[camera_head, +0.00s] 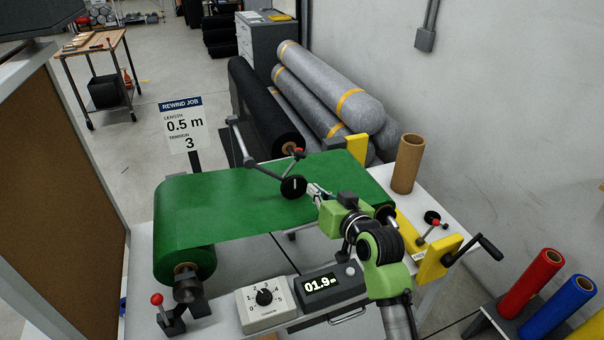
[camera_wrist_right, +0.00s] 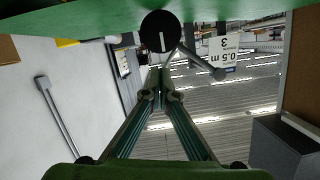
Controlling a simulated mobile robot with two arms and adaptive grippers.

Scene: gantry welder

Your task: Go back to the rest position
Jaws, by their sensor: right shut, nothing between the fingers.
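My right gripper (camera_head: 315,190) reaches in from the lower right over the rewinding bench. Its fingers are shut and empty. The tips are close to a black measuring wheel (camera_head: 293,187) on a grey arm, which rests on the green sheet (camera_head: 225,208). I cannot tell whether they touch the wheel. In the right wrist view the fingers (camera_wrist_right: 161,82) meet in a narrow V, with the wheel (camera_wrist_right: 160,31) just beyond the tips. My left gripper is not in view.
The length counter (camera_head: 321,284) reads 01.9 m, beside the tension dial (camera_head: 264,298). A sign (camera_head: 185,125) shows 0.5 m and tension 3. A cardboard tube (camera_head: 407,164) stands at the back right. A crank (camera_head: 485,247) and coloured rolls (camera_head: 530,283) lie right of my arm.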

